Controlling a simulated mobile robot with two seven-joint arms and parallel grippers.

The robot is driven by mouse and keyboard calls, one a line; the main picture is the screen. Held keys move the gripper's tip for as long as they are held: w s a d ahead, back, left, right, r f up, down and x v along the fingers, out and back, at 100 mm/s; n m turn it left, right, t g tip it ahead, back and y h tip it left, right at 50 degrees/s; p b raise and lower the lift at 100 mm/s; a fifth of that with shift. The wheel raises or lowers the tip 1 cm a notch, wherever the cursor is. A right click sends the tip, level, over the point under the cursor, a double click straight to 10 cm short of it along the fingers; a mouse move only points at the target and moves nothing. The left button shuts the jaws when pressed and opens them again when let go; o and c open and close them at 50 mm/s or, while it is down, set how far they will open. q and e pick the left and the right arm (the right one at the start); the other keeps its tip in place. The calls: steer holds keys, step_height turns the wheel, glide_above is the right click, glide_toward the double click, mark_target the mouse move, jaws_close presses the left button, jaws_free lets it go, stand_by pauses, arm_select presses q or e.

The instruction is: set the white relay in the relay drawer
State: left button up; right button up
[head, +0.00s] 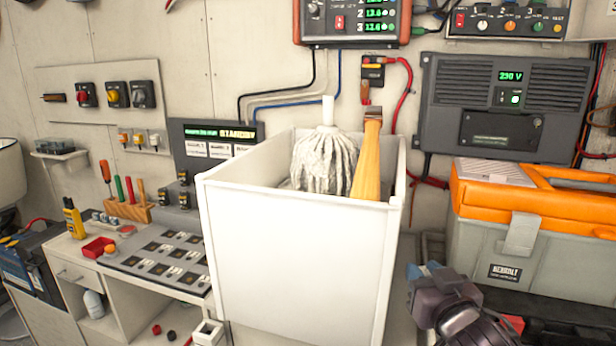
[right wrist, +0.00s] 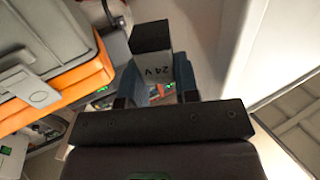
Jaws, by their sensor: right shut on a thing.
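My right gripper (head: 428,272) is at the lower right of the head view, right of the large white bin and in front of the orange-lidded toolbox. In the right wrist view its blue fingers (right wrist: 155,85) are shut on a block-shaped relay (right wrist: 155,68) with a pale face marked "24 V" and a dark end. I cannot make out the relay in the head view. A closed white drawer front (head: 75,275) shows in the bench at the left; I cannot tell whether it is the relay drawer. My left gripper is out of view.
The tall white bin (head: 295,265) holds a mop head (head: 325,163) and a wooden-handled brush (head: 367,160), and stands between my right gripper and the bench. The toolbox (head: 540,235) is at the right. A panel of dark modules (head: 160,258) and a red tray (head: 98,247) lie on the bench.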

steer(key=s+f+h, duration=0.1)
steer(key=s+f, duration=0.2)
steer(key=f, duration=0.3)
steer(key=s+d+f+m, duration=0.1)
steer(key=s+f, duration=0.2)
steer(key=f, duration=0.3)
steer(key=shift+s+h, duration=0.4)
steer(key=shift+a, duration=0.1)
steer(key=s+a+r+n+g+y, duration=0.2)
steer(key=a+r+n+g+y, duration=0.2)
steer(key=a+r+n+y, duration=0.65)
steer(key=w+a+f+n+g+y, duration=0.2)
steer(key=w+a+f+g+y, duration=0.2)
steer(key=a, duration=0.4)
steer(key=shift+w+f+g+y, duration=0.35)
steer(key=shift+f+g+y, duration=0.15)
steer(key=shift+g, duration=0.3)
steer(key=shift+r, duration=0.1)
